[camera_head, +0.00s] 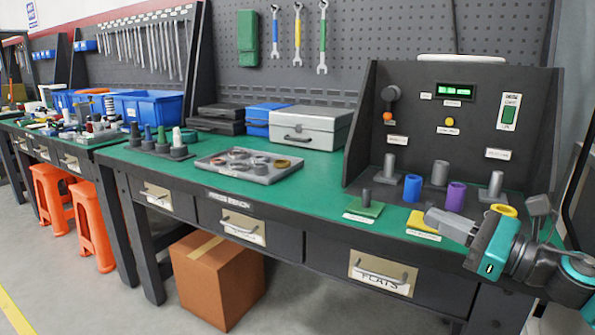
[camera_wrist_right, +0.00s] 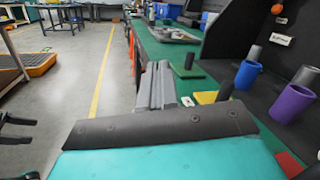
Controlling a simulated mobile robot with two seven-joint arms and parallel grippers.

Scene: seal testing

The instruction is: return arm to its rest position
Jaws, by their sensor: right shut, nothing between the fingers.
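My right gripper (camera_head: 430,215) is at the lower right of the head view, over the front edge of the green-topped bench (camera_head: 290,194). Its grey fingers point left and are together with nothing between them. The closed fingers (camera_wrist_right: 158,85) also show in the wrist view, alongside the bench edge. They are close to a yellow pad (camera_head: 421,221) and a green pad with a grey cylinder (camera_head: 366,197), and I see no contact.
A dark test panel (camera_head: 420,115) stands behind a blue cylinder (camera_head: 412,187), a purple cylinder (camera_head: 455,196) and grey posts. A grey tray (camera_head: 207,162) with rings and a grey case (camera_head: 309,127) stand further left. A cardboard box (camera_head: 217,280) is under the bench.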

